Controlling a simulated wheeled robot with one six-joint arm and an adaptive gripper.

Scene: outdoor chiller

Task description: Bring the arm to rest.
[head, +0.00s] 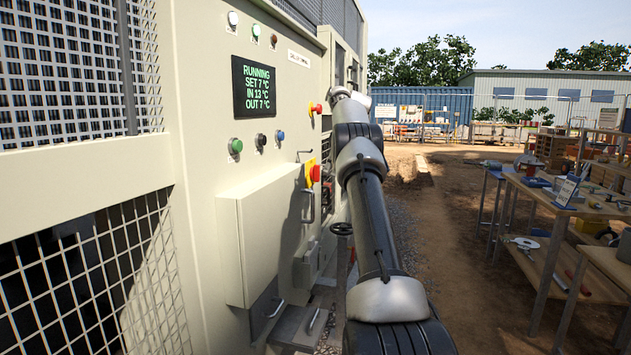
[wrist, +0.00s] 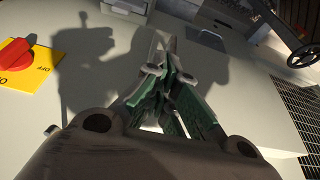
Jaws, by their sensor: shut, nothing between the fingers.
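My gripper (wrist: 165,75) is shut and empty in the wrist view, its green-padded fingers together in front of the pale chiller panel. In the head view my arm reaches forward along the right side of the chiller cabinet (head: 215,110), and the gripper itself is hidden or too small to make out. A red rotary switch on a yellow plate (head: 313,173) is on the panel beside the arm. A red knob on a yellow plate (wrist: 14,54) also shows at the left of the wrist view, apart from the fingers.
The display (head: 254,88) reads RUNNING, SET 7, IN 13, OUT 7. Green, black and blue buttons sit below it. A black handwheel (wrist: 305,52) is at the wrist view's right. Workbenches (head: 560,200) stand right, with open dirt between.

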